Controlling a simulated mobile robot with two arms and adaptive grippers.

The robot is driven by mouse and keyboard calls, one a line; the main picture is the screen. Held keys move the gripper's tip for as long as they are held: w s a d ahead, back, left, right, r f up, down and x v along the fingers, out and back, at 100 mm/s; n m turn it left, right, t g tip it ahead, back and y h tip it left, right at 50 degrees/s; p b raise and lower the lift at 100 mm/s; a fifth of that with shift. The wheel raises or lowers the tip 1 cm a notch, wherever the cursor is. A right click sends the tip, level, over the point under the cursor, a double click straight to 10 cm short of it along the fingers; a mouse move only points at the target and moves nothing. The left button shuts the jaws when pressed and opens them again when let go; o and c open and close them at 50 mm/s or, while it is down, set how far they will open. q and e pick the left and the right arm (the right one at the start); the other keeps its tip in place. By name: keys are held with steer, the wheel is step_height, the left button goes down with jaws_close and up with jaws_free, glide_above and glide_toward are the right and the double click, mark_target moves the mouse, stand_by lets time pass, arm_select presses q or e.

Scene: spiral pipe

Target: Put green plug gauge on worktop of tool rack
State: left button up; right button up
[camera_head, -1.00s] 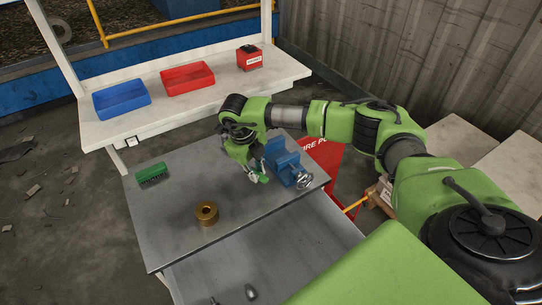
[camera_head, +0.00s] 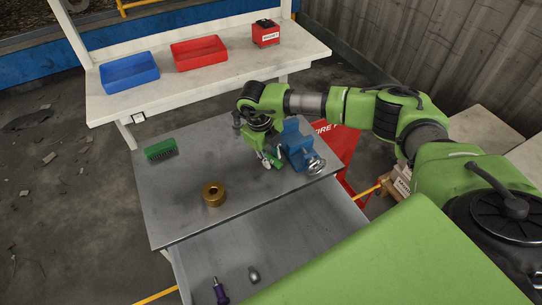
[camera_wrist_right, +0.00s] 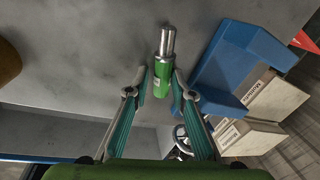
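The green plug gauge (camera_wrist_right: 162,80) has a green handle and silver pins, and lies on the grey metal table (camera_head: 180,185). In the head view the gauge (camera_head: 276,163) is partly covered by my right gripper (camera_head: 270,160), just left of the blue vise (camera_head: 297,147). In the right wrist view my right gripper (camera_wrist_right: 161,82) has one finger on each side of the green handle, with narrow gaps, and looks open. The tool rack's white worktop (camera_head: 200,83) stands behind the table. My left gripper is not in view.
The worktop holds a blue bin (camera_head: 130,71), a red bin (camera_head: 199,53) and a red box (camera_head: 265,33). A green brush (camera_head: 160,149) and a brass ring (camera_head: 213,194) are on the table. The open drawer (camera_head: 290,235) holds a purple-handled tool (camera_head: 219,291) and a grey part (camera_head: 253,274).

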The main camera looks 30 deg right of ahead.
steer(key=shift+w+r, duration=0.15)
steer(key=shift+r, duration=0.1)
step_height(320, 180, up, 7)
steer(key=a+b, duration=0.1)
steer(key=b, duration=0.1)
steer(key=shift+a+f, duration=0.15)
steer(key=shift+s+f, duration=0.1)
steer(key=shift+s, duration=0.15)
